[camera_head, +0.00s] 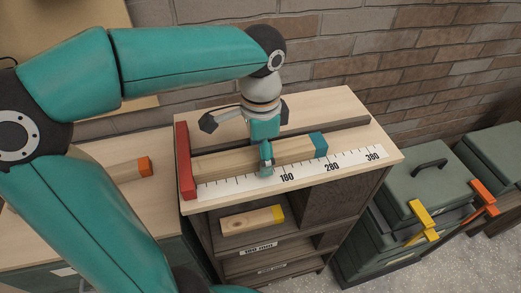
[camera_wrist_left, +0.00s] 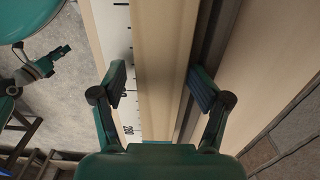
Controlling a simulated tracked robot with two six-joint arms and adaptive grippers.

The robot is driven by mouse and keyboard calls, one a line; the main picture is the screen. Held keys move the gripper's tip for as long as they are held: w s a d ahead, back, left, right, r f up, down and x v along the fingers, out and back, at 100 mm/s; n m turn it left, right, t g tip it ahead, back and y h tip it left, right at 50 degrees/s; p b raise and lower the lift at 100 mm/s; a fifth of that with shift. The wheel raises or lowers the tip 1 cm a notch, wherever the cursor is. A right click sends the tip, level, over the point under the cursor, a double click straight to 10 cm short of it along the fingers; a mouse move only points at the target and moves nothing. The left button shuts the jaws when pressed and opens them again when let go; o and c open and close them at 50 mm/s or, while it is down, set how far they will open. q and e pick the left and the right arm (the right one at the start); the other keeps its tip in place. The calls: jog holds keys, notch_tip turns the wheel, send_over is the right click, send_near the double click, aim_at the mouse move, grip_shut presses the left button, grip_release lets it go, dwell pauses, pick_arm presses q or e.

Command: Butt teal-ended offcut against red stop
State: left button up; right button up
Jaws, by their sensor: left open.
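The teal-ended offcut (camera_head: 225,160) is a long pale wood piece lying along the measuring bench. Its teal end (camera_head: 318,145) points right. Its plain left end is close to the red stop (camera_head: 185,160); I cannot tell whether they touch. My left gripper (camera_head: 266,150) is over the middle of the offcut, pointing down, one finger on its front side. In the left wrist view the open fingers (camera_wrist_left: 160,88) straddle the offcut (camera_wrist_left: 165,60), with visible space on both sides. What looks like my right gripper (camera_wrist_left: 42,66) shows small at left; its jaws are unclear.
A white scale strip (camera_head: 335,161) runs along the bench's front, and a dark fence (camera_head: 345,124) behind the offcut. A yellow-ended offcut (camera_head: 250,219) lies on the shelf below. An orange-ended one (camera_head: 130,169) lies on the left table. Green cases (camera_head: 405,185) stand at right.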

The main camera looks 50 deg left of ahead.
pick_arm(q)
notch_tip(320, 180, up, 12)
dwell(0.6)
